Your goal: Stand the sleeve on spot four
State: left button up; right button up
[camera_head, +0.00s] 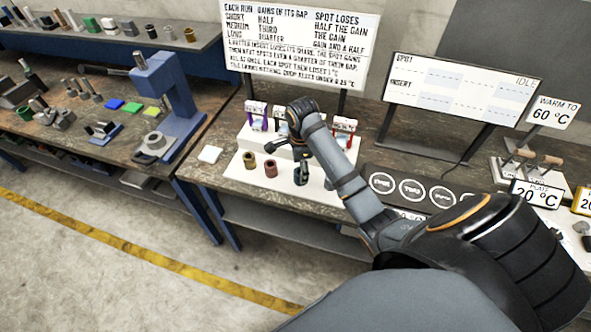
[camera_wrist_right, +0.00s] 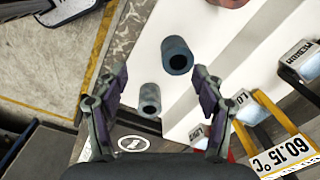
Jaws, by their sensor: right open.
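In the right wrist view, a larger dark blue-grey sleeve (camera_wrist_right: 177,55) and a smaller grey one (camera_wrist_right: 149,100) are on a pale tray (camera_wrist_right: 215,50). I cannot tell which one the task means. My right gripper (camera_wrist_right: 160,78) is open and empty, with its fingers apart on either side of these sleeves in the picture. In the head view, a brass sleeve (camera_head: 249,160) and a red-brown sleeve (camera_head: 271,168) stand on the tray, left of my right wrist. Round marked spots (camera_head: 411,188) lie on a dark plate to the right; their labels are unreadable and my arm hides part of the plate.
Small labelled stands (camera_head: 344,127) rise behind the tray. A rules board (camera_head: 300,45), a spot display (camera_head: 460,90) reading IDLE and a 60 °C sign (camera_head: 552,112) stand at the back. A blue press (camera_head: 170,105) stands on the left bench.

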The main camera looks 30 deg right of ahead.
aim_at(299, 172)
jog(key=w+r+m, duration=0.1)
jog(key=m, duration=0.1)
jog(key=w+d+r+m, duration=0.1)
jog(key=m, duration=0.1)
jog(key=shift+w+d+r+g, duration=0.2)
jog(key=shift+w+r+g, duration=0.05)
jog(key=shift+r+g, duration=0.1)
jog(key=shift+s+f+b, duration=0.1)
jog(key=shift+f+b, duration=0.15)
jog(key=shift+b, duration=0.05)
notch_tip(299, 172, down, 6)
jog(key=b, duration=0.5)
jog(key=shift+r+b, duration=0.15)
jog(key=shift+b, duration=0.2)
notch_tip(299, 172, down, 2)
jog(key=shift+f+b, duration=0.25)
jog(key=shift+b, duration=0.7)
jog(key=shift+w+f+p, duration=0.25)
jog(key=shift+f+p, duration=0.25)
jog(key=shift+f, duration=0.45)
jog(key=shift+s, duration=0.1)
jog(key=c, duration=1.4)
pick_arm(q)
notch_tip(299, 172, down, 7)
jog(key=w, duration=0.1)
jog(key=shift+w+d+f, duration=0.15)
jog(key=shift+w, duration=0.2)
pick_arm(e)
jog(key=shift+r, duration=0.1)
grip_shut()
